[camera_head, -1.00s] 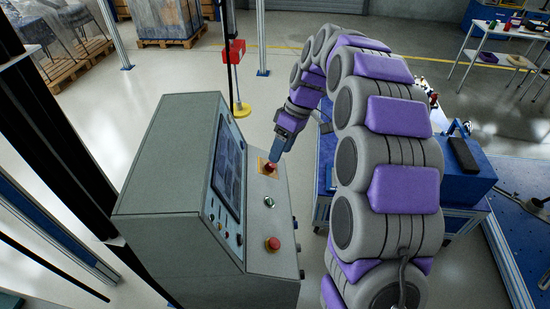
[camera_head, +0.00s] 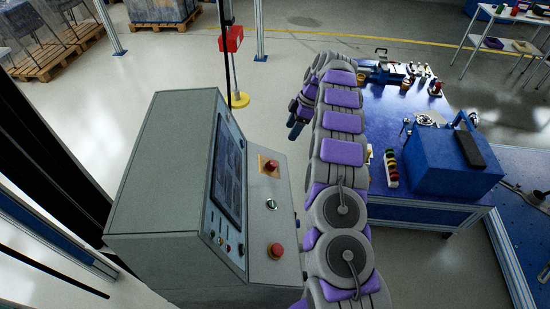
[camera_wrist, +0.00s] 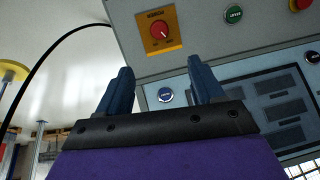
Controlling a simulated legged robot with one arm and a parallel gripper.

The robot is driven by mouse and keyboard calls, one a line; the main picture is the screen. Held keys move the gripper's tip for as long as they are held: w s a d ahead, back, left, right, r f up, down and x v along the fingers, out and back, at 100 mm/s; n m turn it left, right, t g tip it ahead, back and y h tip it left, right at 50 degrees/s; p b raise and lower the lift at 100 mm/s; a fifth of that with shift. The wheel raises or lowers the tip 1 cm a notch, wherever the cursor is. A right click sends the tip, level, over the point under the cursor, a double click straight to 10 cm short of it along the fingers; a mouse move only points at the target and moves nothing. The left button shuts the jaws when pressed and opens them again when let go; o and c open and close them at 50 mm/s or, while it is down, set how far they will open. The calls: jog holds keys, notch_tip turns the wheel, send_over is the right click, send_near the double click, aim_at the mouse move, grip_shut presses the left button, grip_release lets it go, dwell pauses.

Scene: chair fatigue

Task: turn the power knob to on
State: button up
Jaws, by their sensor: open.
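The power knob (camera_head: 271,166) is a red knob on an orange plate on the sloped front of the grey control cabinet (camera_head: 160,160).
A green button (camera_wrist: 233,15) and a red mushroom button (camera_head: 275,250) share the panel. A blue button (camera_wrist: 165,95) and a screen (camera_head: 228,165) are close by. A blue table (camera_head: 405,125) with a blue box (camera_head: 445,165) stands right of my arm. Open floor lies behind the cabinet.

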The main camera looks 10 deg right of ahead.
aim_at(274, 163)
jog(key=b+x, duration=0.1)
jog(key=x, duration=1.5)
jog(key=shift+w+a+f, duration=0.15)
jog(key=shift+f, duration=0.1)
jog(key=shift+f+b, duration=0.3)
jog(key=shift+f, duration=0.2)
jog(key=shift+c, duration=0.4)
jog(key=c, duration=1)
jog(key=shift+o, duration=0.2)
